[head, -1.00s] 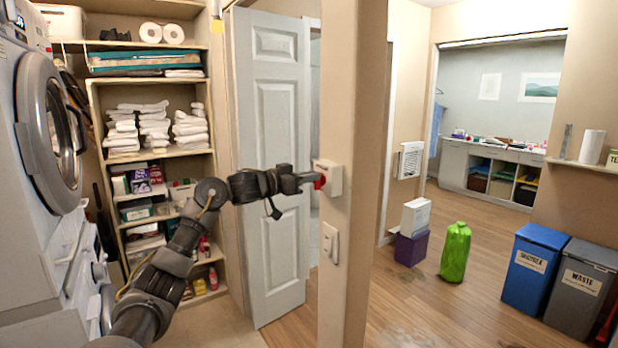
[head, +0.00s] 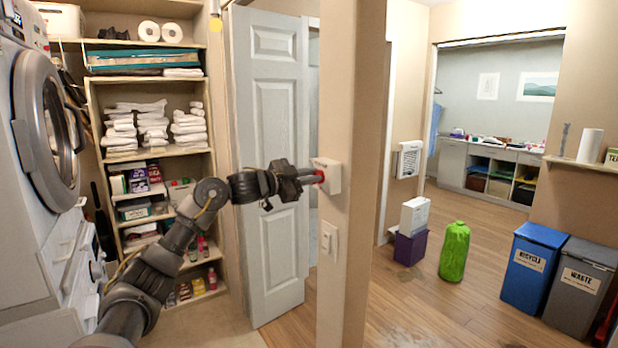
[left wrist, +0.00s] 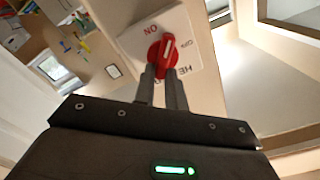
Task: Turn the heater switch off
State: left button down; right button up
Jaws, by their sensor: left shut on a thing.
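The heater switch is a red knob (left wrist: 163,50) on a white plate (left wrist: 185,20), seen close in the left wrist view. The plate reads upside down, with "ON" at upper left and a partly hidden "HE…" label below right. The knob's pale mark points up and slightly right in that view, near a small label at its right. In the head view the white switch box (head: 331,176) is on the wall's end post, with the red knob (head: 320,176) on its left side. My left gripper (head: 312,178) is shut on the knob; its fingers (left wrist: 161,78) also show in the wrist view. My right gripper is out of view.
A second white wall switch (head: 329,240) is below the box. A grey door (head: 275,120) stands behind my left arm. Shelves with towels (head: 153,125) and a washer (head: 50,130) are at left. A green bag (head: 454,252) and bins (head: 532,265) stand at right.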

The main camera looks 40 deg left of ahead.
pick_arm(q)
jog(key=shift+s+d+f+m+b, duration=0.1)
jog(key=shift+f+m+b, duration=0.15)
jog(key=shift+m, duration=1.4)
jog(key=shift+w+d+f+m+b, duration=0.15)
jog(key=shift+m+b, duration=0.25)
jog(key=shift+m, duration=1.3)
jog(key=shift+s+f+m+b, duration=0.2)
jog(key=shift+m+b, duration=0.1)
jog(key=shift+m, duration=1.35)
jog(key=c, duration=1.4)
grip_release()
jog(key=shift+c, duration=0.2)
jog(key=b+v, duration=0.6)
jog(key=v, duration=0.4)
jog(key=shift+s, duration=0.35)
